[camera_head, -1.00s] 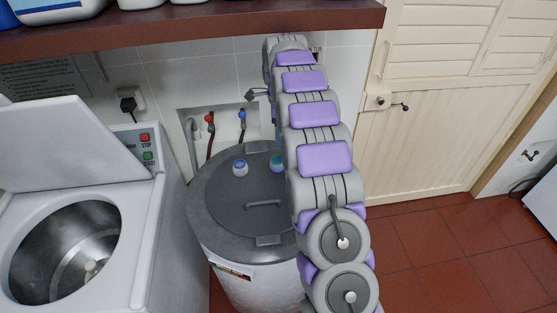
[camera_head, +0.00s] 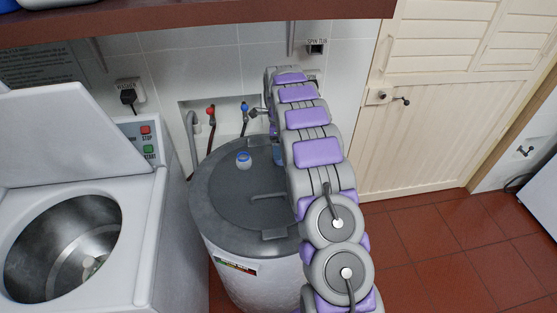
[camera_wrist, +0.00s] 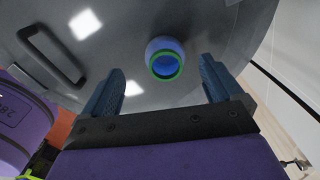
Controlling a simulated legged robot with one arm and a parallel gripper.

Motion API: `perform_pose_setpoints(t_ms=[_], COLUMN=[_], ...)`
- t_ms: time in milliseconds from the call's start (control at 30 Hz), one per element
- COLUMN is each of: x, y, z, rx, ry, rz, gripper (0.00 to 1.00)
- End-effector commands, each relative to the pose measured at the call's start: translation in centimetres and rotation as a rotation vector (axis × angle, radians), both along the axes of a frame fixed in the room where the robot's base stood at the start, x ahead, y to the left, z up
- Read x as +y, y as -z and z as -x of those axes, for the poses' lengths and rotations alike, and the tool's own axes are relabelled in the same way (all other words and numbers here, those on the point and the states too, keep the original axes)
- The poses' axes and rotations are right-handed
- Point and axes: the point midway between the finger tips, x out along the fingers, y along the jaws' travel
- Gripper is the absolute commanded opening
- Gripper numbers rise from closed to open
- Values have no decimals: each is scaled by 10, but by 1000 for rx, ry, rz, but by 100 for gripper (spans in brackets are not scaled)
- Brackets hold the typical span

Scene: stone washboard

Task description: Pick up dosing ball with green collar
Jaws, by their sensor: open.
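The dosing ball with the green collar (camera_wrist: 165,58) sits on the dark grey lid, blue-bodied, with its open mouth toward the wrist camera. My gripper (camera_wrist: 161,80) is open, its two blue fingers apart. In the wrist view the ball shows between and just beyond the fingertips, apart from both. In the head view my arm hides this ball and most of my gripper. Another dosing ball, with a blue collar (camera_head: 243,160), stands on the lid further left in the head view.
The balls stand on the round lid (camera_head: 222,205) of a spin tub, with a raised handle (camera_wrist: 52,55). A washer (camera_head: 150,235) with open lid stands left. Taps (camera_head: 211,112) are on the wall behind, a shelf (camera_head: 200,25) above. Tiled floor (camera_head: 440,240) is free at right.

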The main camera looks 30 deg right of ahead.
Motion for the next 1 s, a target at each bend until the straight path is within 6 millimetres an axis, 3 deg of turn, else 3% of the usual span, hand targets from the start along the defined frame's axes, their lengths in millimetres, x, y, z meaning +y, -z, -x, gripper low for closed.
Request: perform_pose_setpoints(t_ms=[267,600,867,1000], x=[-12,0,-5,-8], y=[19,62,65,65], z=[1,2,1,1], rx=[1,4,1,1], ry=[3,2,3,3], rz=[-11,0,-5,-9], gripper=[93,93,93,81])
